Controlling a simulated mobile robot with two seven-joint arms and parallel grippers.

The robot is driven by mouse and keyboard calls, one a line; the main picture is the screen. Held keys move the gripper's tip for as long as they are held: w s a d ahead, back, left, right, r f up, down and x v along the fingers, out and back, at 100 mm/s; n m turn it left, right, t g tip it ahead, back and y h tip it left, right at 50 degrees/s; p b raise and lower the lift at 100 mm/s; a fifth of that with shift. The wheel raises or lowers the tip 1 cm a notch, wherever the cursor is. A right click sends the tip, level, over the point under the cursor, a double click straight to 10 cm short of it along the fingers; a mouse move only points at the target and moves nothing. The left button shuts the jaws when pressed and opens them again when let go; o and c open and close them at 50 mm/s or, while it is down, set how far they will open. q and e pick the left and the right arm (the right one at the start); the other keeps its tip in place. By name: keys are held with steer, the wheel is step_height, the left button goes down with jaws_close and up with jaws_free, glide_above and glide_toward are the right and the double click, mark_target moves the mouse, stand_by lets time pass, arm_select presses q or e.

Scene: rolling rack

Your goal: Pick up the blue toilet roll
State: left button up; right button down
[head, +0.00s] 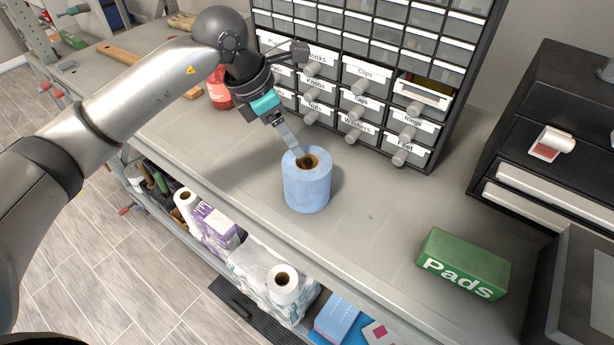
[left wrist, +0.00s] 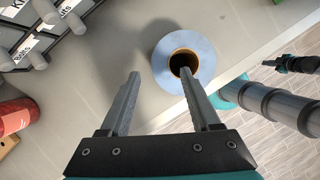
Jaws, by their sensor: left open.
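The blue toilet roll (head: 307,190) stands upright on the grey workbench, its brown core opening facing up. In the left wrist view the roll (left wrist: 204,52) is seen from above. My left gripper (head: 302,157) is open above the roll and reaches down to its top from the upper left. In the left wrist view, the right finger of the gripper (left wrist: 160,74) overlaps the roll near its core opening, and the left finger is over bare bench beside it. I cannot tell whether the finger is inside the core. A small dark, teal-marked part (left wrist: 292,64) may be my right gripper.
A drawer cabinet (head: 350,85) with labelled drawers and protruding knobs stands behind the roll. A green Pads box (head: 464,264) lies at right. A red container (head: 217,94) is at left. White rolls and boxes fill the shelf below. The bench (head: 385,225) right of the roll is clear.

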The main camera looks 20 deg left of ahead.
arm_select(q)
steer(key=x, duration=0.5)
steer(key=shift+s+f+p, duration=0.2)
steer(key=shift+p, duration=0.2)
steer(key=shift+a, duration=0.1)
jaws_close()
